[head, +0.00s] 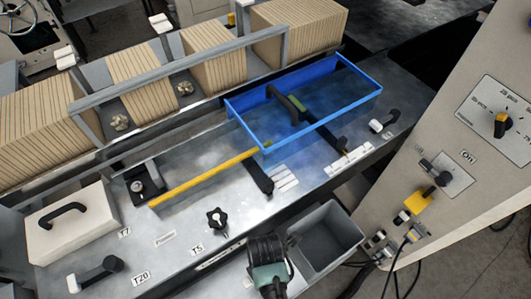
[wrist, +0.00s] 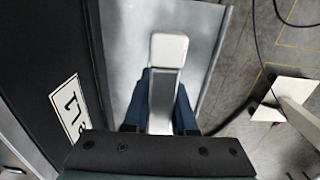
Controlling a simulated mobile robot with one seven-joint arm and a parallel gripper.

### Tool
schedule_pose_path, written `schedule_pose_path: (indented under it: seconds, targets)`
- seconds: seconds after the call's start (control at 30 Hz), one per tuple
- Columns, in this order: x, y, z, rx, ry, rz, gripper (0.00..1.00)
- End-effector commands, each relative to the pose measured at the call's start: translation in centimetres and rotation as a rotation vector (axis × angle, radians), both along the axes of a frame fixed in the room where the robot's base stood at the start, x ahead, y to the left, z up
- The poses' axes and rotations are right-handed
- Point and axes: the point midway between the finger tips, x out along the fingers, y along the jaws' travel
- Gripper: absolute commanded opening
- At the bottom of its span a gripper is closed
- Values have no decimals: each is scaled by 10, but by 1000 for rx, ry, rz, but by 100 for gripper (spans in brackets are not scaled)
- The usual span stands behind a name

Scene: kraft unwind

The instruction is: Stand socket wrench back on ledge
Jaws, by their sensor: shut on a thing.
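A grey open bin (head: 345,228) stands right of my gripper. A blue-rimmed frame (head: 325,118), a yellow bar (head: 205,178) and a pale box with a black handle (head: 72,228) are on the ledge. A control panel (head: 470,150) rises at right. Cables hang near it.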

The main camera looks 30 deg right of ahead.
Motion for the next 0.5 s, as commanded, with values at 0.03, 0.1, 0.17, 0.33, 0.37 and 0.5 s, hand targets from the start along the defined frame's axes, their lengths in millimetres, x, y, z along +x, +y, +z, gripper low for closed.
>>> schedule_pose_path:
  seconds: [0.03,0.1,0.17,0.33,0.37,0.5]
  targets:
    - [1,0,-1,-1,-2,0,0]
    - [1,0,-1,-1,-3,0,0]
    - [1,0,-1,-1,-3,0,0]
    - [1,0,-3,-1,-2,0,0]
    - [1,0,-4,0,-2,0,0]
    - [0,0,-4,0,-1,0,45]
